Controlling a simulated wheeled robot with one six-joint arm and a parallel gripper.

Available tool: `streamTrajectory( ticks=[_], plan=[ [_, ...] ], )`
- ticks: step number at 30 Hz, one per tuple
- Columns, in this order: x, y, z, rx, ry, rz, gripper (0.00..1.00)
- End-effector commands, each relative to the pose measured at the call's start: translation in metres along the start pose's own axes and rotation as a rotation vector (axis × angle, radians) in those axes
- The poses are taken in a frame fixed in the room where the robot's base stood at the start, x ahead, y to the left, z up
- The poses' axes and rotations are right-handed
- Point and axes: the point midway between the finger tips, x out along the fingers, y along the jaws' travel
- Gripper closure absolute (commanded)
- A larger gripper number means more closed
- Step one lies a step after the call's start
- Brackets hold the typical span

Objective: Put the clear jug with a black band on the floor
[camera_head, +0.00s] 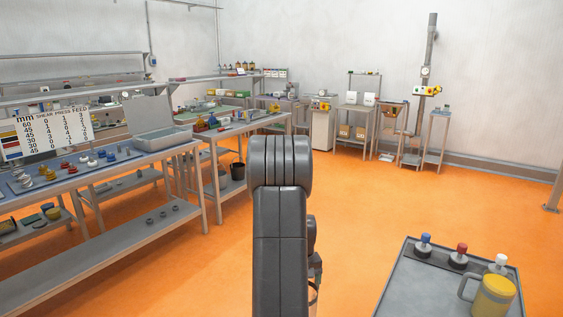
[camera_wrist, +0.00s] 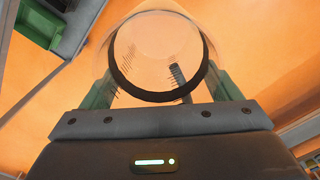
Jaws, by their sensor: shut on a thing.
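The clear jug (camera_wrist: 158,48) with its black band fills the top middle of the wrist view, with orange floor showing through and around it. My gripper (camera_wrist: 160,82) is shut on it, one green finger on each side of the banded part. A dark upright strip shows at the jug's right side. In the head view my grey arm hides most of the gripper and the jug. I cannot tell from these frames how high the jug is above the floor (camera_head: 190,260).
A grey cart (camera_head: 405,290) at the lower right carries a yellow jug (camera_head: 493,297) and several coloured-top items. A long workbench (camera_head: 95,172) with a lower shelf stands at the left. More benches line the back wall. The orange floor between is open.

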Motion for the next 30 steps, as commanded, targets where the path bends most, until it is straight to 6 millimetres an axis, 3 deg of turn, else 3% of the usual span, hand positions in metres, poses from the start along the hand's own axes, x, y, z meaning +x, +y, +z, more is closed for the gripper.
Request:
streamTrajectory(
  ticks=[3,9,30],
  plan=[
    [0.034,-0.032,0.008,0.092,-0.007,-0.001,0.56],
    [0.063,-0.06,0.018,0.2,-0.001,0.0,0.56],
    [0.069,-0.066,0.021,0.229,0.001,0.0,0.56]
  ],
)
